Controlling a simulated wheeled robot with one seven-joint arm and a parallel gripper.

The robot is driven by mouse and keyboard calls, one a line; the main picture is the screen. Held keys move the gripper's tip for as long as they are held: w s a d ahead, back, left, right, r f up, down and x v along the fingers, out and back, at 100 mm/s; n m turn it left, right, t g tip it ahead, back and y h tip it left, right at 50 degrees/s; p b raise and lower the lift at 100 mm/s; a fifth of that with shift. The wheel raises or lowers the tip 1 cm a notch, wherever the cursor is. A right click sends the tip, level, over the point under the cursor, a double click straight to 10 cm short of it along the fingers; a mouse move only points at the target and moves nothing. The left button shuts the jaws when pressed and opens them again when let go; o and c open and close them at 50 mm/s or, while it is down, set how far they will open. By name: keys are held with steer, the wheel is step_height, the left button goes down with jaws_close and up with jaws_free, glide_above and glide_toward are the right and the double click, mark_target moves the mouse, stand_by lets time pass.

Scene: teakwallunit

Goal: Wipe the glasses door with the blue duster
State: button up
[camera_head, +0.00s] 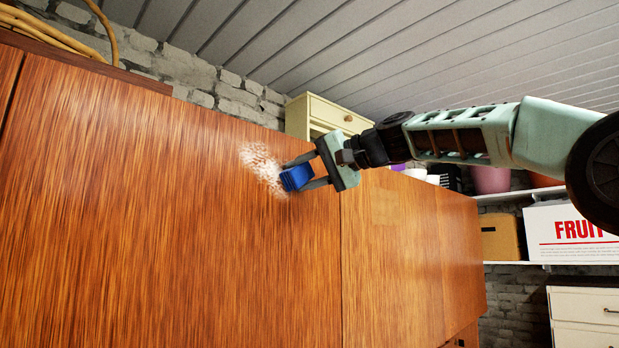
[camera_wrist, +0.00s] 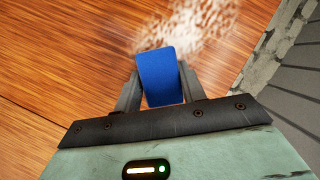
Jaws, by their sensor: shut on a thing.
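The blue duster (camera_head: 297,177) is a small block held between the fingers of my gripper (camera_head: 306,172), which is shut on it. In the wrist view the duster (camera_wrist: 161,77) sits between the two fingers of my gripper (camera_wrist: 160,88). The glasses door (camera_head: 190,200) is an upright brown wood-grain panel. A whitish speckled patch (camera_head: 262,165) marks the door near its upper right, right beside the duster. The patch also shows beyond the duster in the wrist view (camera_wrist: 200,28). The duster is at the patch's lower right edge; I cannot tell whether it touches the door.
Another wood panel (camera_head: 405,250) continues to the right past a vertical seam. A cream drawer box (camera_head: 330,117) stands behind the top of the unit. A white fruit box (camera_head: 575,232) is on a shelf at right. A grey brick wall (camera_head: 170,62) rises behind.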

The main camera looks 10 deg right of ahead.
mark_target(315, 175)
steer(key=shift+s+a, duration=1.2)
steer(key=shift+a, duration=0.55)
steer(key=shift+s+a, duration=1.15)
steer(key=shift+a, duration=0.65)
steer(key=shift+s+a, duration=1.2)
steer(key=shift+a, duration=0.55)
steer(key=shift+r+p, duration=0.35)
steer(key=shift+r, duration=0.3)
steer(key=shift+w+d+f+b, duration=0.1)
steer(key=shift+w+d+b, duration=0.2)
steer(key=shift+w+d, duration=0.85)
steer(key=shift+d, duration=0.3)
steer(key=shift+w+d, duration=0.5)
steer(key=shift+d, duration=0.4)
steer(key=shift+w+d, duration=0.55)
steer(key=shift+d, duration=0.3)
steer(key=shift+w+d+p, duration=0.15)
steer(key=shift+w+d, duration=0.6)
steer(key=shift+d, duration=0.4)
steer(key=shift+w+d+p, duration=0.15)
steer(key=shift+w+d, duration=0.65)
steer(key=shift+d, duration=0.4)
steer(key=shift+w+d+p, duration=0.15)
steer(key=shift+w+d, duration=0.6)
steer(key=shift+d, duration=0.4)
